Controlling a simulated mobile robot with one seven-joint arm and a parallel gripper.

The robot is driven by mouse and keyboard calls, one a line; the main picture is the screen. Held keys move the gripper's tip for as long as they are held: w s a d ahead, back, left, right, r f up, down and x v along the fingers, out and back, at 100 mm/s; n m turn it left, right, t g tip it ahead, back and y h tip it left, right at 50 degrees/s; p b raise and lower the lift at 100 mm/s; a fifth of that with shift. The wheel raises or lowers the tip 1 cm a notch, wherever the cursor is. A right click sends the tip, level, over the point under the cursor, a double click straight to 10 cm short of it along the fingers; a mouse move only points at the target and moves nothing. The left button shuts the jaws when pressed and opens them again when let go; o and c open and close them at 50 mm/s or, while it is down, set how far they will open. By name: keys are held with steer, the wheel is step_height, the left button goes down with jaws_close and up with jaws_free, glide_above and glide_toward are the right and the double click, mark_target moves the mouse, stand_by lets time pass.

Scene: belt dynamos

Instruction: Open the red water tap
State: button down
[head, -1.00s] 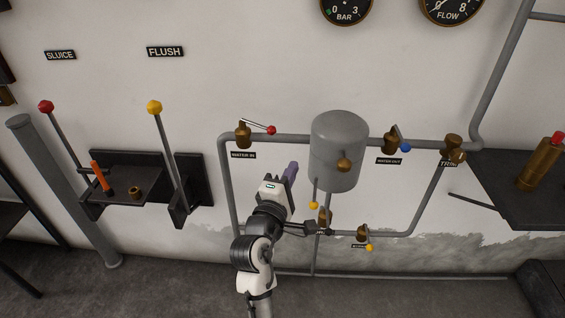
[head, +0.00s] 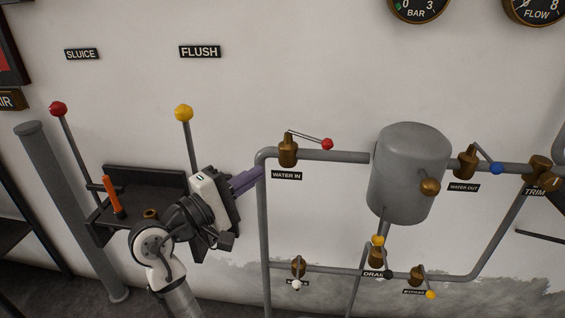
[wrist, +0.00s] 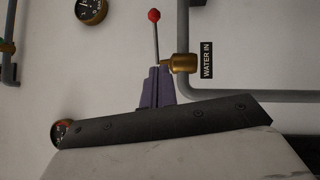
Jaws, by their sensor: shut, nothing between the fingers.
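The red water tap is a brass valve (head: 288,151) on the grey pipe above the WATER IN label (head: 286,176). Its thin lever ends in a red knob (head: 327,144) and points right, sloping slightly down, in the head view. In the wrist view the lever with its red knob (wrist: 154,15) stands up beside the brass body (wrist: 184,63). My gripper (head: 258,174) has purple fingers, is shut and empty, and is left of and below the valve in the head view. In the wrist view the fingers (wrist: 157,72) overlap the lower lever; I cannot tell whether they touch.
A grey tank (head: 408,175) stands right of the tap. Blue (head: 496,168) and yellow (head: 430,294) knobbed taps sit on nearby pipes. The yellow FLUSH lever (head: 184,113) and a dark shelf (head: 150,178) are behind and left of my arm. The wall above the tap is clear.

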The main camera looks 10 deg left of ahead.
steer(key=p, duration=0.2)
glide_toward(309, 138)
steer(key=f+x, duration=0.1)
steer(key=x, duration=0.3)
steer(key=d, duration=0.3)
steer(key=shift+w+d+r+p, duration=0.3)
steer(key=shift+w+d+r, duration=0.05)
steer(key=shift+r, duration=0.05)
steer(key=shift+d, duration=0.1)
